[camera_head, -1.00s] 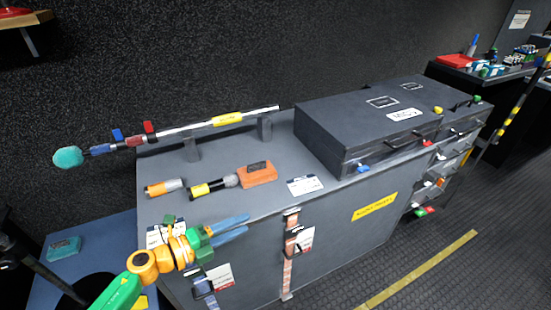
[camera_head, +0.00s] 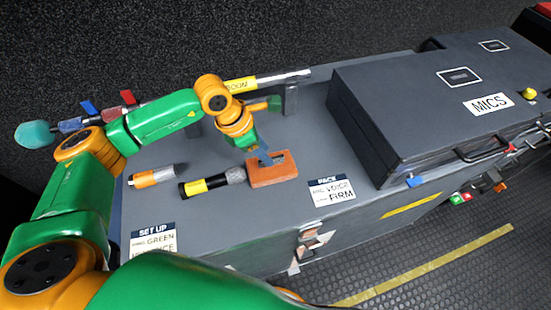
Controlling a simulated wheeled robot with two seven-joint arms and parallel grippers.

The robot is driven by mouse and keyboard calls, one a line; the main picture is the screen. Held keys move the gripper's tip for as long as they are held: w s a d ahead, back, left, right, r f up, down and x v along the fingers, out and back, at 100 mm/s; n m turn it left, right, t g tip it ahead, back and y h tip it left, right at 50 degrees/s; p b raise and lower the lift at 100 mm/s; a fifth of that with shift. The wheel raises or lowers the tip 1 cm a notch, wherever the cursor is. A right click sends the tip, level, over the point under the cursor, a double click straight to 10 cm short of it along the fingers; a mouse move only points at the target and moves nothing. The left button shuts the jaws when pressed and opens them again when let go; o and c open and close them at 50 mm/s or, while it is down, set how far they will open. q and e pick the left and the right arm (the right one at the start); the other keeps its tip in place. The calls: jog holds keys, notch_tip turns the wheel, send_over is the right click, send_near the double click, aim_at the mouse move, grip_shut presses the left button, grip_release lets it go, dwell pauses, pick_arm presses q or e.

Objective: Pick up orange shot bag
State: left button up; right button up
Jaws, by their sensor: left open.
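The orange shot bag (camera_head: 270,177) is a small block-shaped orange bag lying on the grey case top, at the right end of a row of microphones. My left gripper (camera_head: 270,158) reaches over it from behind, pointing down. Its blue-grey fingers are open at the bag's upper face and hide part of it. I cannot tell whether the fingers touch the bag. My right gripper is not in view.
A black microphone with a yellow band (camera_head: 205,184) lies just left of the bag, and an orange-and-silver one (camera_head: 154,176) farther left. A boom pole (camera_head: 285,78) rests behind.

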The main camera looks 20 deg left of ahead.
aim_at(272, 157)
pick_arm(q)
jog(key=x, duration=0.4)
jog(key=shift+w+f+p, duration=0.2)
jog(key=shift+f+p, duration=0.1)
jog(key=shift+s+r, duration=0.1)
grip_shut()
jog(key=shift+d+r, duration=0.1)
jog(key=shift+r, duration=0.05)
dwell(0.7)
